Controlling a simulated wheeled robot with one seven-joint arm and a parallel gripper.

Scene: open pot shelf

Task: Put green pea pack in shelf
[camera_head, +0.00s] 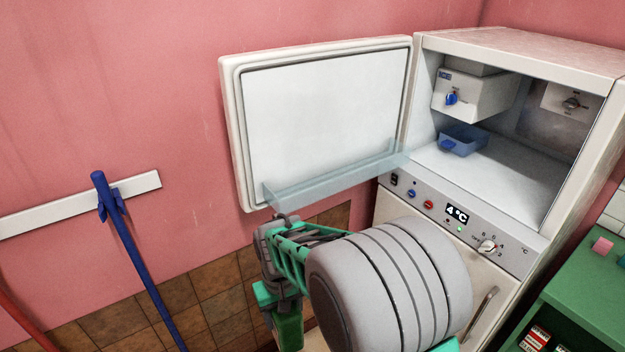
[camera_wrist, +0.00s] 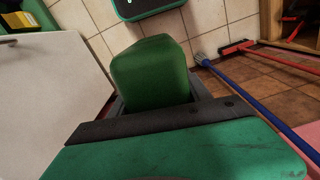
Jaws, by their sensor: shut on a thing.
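The green pea pack (camera_wrist: 150,72) is held in my gripper (camera_wrist: 158,104) in the wrist view, its rounded end standing out beyond the dark jaws. In the head view, a green block that looks like the pack (camera_head: 287,328) hangs below my gripper (camera_head: 280,294), partly hidden by my arm. My gripper is shut on it, below the open fridge door. A clear empty shelf (camera_head: 330,178) runs along the bottom of the inner face of the door (camera_head: 320,115). I cannot tell if this is the task's shelf.
The white fridge (camera_head: 520,45) stands open at right, with a blue tray (camera_head: 464,140) inside and free floor in front of it. A green shelf unit (camera_head: 590,285) is at lower right. A blue-handled broom (camera_head: 135,255) leans by the pink wall at left.

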